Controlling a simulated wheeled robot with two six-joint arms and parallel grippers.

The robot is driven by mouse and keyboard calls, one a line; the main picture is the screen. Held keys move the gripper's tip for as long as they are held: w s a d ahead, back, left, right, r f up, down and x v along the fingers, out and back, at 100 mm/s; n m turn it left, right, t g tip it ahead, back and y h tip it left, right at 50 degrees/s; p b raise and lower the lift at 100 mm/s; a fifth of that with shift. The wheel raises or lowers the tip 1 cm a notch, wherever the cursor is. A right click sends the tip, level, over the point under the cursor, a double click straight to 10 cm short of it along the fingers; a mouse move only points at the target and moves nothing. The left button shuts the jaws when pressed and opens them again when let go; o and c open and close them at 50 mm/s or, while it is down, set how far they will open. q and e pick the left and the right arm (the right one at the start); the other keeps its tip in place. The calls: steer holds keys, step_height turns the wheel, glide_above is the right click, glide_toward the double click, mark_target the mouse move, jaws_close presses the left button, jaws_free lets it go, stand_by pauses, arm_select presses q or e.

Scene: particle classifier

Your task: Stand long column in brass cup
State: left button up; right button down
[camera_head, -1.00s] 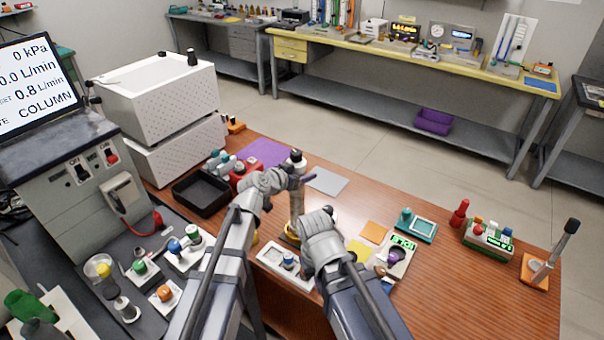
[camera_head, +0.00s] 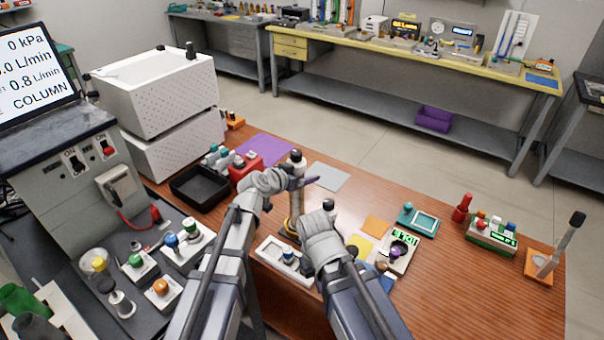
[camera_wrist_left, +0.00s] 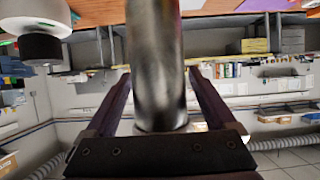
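The long column (camera_head: 296,206) stands roughly upright near the table's front edge, with a dark cap-like top beside my left wrist. My left gripper (camera_head: 302,184) has its fingers around the column; in the left wrist view the grey metallic column (camera_wrist_left: 157,70) fills the space between the fingertips, which appear to touch it. A brass ring, seemingly the brass cup (camera_head: 290,232), shows at the column's lower end. Whether the column is fully seated in it cannot be told. My right gripper (camera_head: 324,234) is low beside the cup; its fingers are hidden behind its wrist.
A white tray (camera_head: 268,250) with knobs lies in front of the cup. A black-topped object (camera_head: 328,204) stands just behind my right wrist. A black bin (camera_head: 199,188) and red box (camera_head: 246,170) are at left. A grey mat (camera_head: 328,176) lies clear behind.

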arm_select(q)
steer(key=shift+r, duration=0.15)
steer(key=p+v, duration=0.5)
steer(key=v, duration=0.7)
